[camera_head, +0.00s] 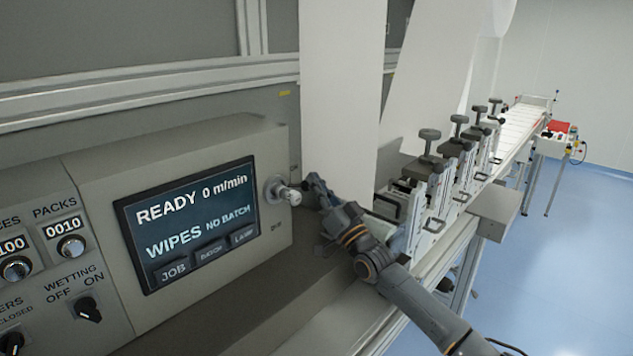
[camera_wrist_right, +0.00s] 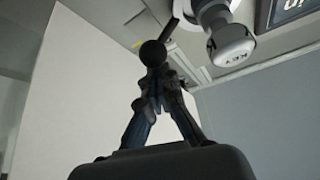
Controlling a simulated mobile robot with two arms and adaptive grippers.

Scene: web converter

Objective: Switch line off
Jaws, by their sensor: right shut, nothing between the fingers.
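The control panel (camera_head: 190,215) has a screen (camera_head: 188,222) reading READY, 0 m/min, WIPES and NO BATCH. A pale round knob (camera_head: 290,196) stands out from a metal collar at the panel's right side. It also shows large in the right wrist view (camera_wrist_right: 232,40). In that view a dark ball (camera_wrist_right: 152,53) on a thin rod stands left of the knob, right at my fingertips; I cannot tell whether they touch. My right gripper (camera_head: 314,187) is shut and empty, just right of the knob. Its fingers also show in the wrist view (camera_wrist_right: 156,78). My left gripper is not in view.
A wetting selector (camera_head: 87,308) and counter dials (camera_head: 71,246) sit on the panel left of the screen. A white web (camera_head: 340,80) hangs behind my right gripper. Several clamp units (camera_head: 428,165) line the conveyor (camera_head: 520,120) to the right. The blue floor is open beyond.

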